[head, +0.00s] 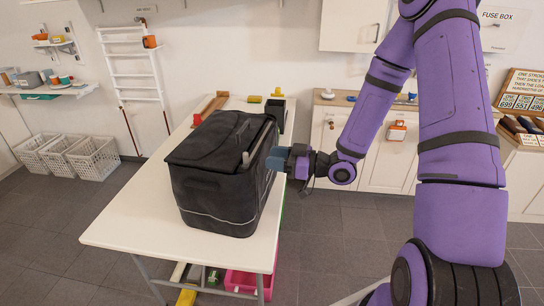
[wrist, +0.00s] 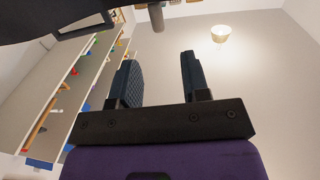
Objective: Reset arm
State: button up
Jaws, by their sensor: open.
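My purple arm reaches in from the right in the head view. My gripper (head: 277,160) is at the right side of a black soft bag (head: 222,170), close to its upper edge; I cannot tell if it touches the bag. In the wrist view my gripper (wrist: 160,80) has its two dark fingers spread apart with nothing between them. The bag stands upright on a white table (head: 130,228), with its top flap closed or nearly so.
A dark open box (head: 276,112) and wooden pieces (head: 210,106) lie behind the bag. A pink bin (head: 245,282) sits under the table. White baskets (head: 95,157) stand on the floor at left. White cabinets (head: 387,160) line the back wall. The table's front left is clear.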

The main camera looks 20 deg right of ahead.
jog(key=s+d+r+m+g+h, duration=0.1)
jog(key=s+d+r+m+h, duration=0.2)
jog(key=r+h, duration=0.5)
jog(key=d+r+m+h, duration=0.2)
jog(key=d+r+h, duration=0.3)
jog(key=r+h, duration=0.2)
jog(key=s+a+r+m+g, duration=0.1)
jog(key=s+r+m+g, duration=0.1)
jog(key=s, duration=1)
jog(key=s+a+r+m+g, duration=0.2)
jog(key=s+r, duration=0.5)
jog(key=s, duration=0.4)
jog(key=shift+s+a+m, duration=0.2)
jog(key=shift+s+m, duration=0.15)
jog(key=shift+m, duration=0.55)
dwell(0.5)
